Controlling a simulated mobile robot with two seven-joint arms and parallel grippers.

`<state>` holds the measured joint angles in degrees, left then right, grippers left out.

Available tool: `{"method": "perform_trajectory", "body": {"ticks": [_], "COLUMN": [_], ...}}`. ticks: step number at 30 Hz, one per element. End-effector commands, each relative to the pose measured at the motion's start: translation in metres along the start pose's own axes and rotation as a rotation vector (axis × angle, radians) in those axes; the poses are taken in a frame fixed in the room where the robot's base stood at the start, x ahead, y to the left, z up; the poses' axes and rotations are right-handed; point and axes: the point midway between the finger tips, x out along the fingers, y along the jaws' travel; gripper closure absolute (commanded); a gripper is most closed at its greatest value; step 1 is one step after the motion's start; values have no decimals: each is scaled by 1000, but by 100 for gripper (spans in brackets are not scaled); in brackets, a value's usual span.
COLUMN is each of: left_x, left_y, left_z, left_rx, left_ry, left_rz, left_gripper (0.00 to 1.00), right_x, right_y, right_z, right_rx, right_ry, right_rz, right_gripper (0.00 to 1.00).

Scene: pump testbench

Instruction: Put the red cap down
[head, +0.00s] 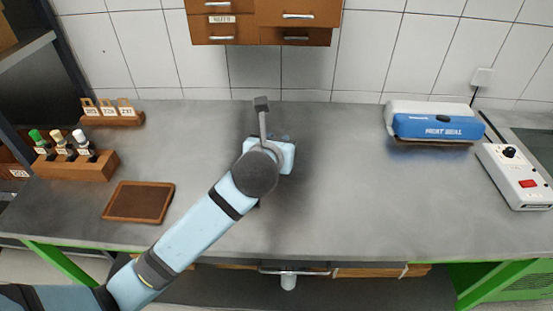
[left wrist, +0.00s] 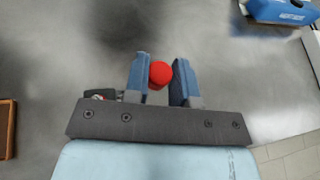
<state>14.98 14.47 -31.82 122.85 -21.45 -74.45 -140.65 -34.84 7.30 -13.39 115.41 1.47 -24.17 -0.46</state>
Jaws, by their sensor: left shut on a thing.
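The red cap (left wrist: 160,73) shows in the left wrist view between the two blue fingers of my left gripper (left wrist: 160,88). The gripper is shut on it, with the grey table (left wrist: 75,45) below. I cannot tell how high the cap is above the table. A small grey and black thing with a red spot (left wrist: 101,93) shows just left of the fingers, partly hidden by the gripper body. In the head view my left arm hides the cap, over the middle of the table (head: 340,200). My right gripper is not in view.
A brown tray (head: 110,216) lies left of my arm. A wooden rack (head: 93,168) with capped vials and a tag holder (head: 112,122) stand at the far left. A blue heat sealer (head: 437,127) and a switch box (head: 518,185) are at right. The table's middle right is clear.

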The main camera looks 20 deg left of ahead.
Motion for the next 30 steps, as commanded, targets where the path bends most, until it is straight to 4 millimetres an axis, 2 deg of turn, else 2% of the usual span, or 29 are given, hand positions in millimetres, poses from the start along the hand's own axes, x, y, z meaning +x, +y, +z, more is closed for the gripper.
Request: {"method": "perform_trajectory", "body": {"ticks": [3, 8, 14, 21, 25, 30], "left_x": [-5, -8, -23, -58, -73, -82], "left_y": [0, 2, 24, 63, 77, 83], "left_z": [12, 18, 20, 15, 10, 5], "left_rx": [0, 0, 10, 26, 31, 30], "left_ry": [-1, -1, -5, -10, -4, 1], "left_rz": [-1, 0, 3, -31, -55, -76], "left_gripper": [100, 100, 100, 100, 100, 100], "right_x": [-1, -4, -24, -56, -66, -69], "right_y": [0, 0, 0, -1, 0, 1], "right_z": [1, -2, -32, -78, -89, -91], "right_rx": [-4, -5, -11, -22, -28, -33], "right_ry": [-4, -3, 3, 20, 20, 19], "right_rz": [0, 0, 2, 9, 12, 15], "right_gripper": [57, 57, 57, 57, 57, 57]}}
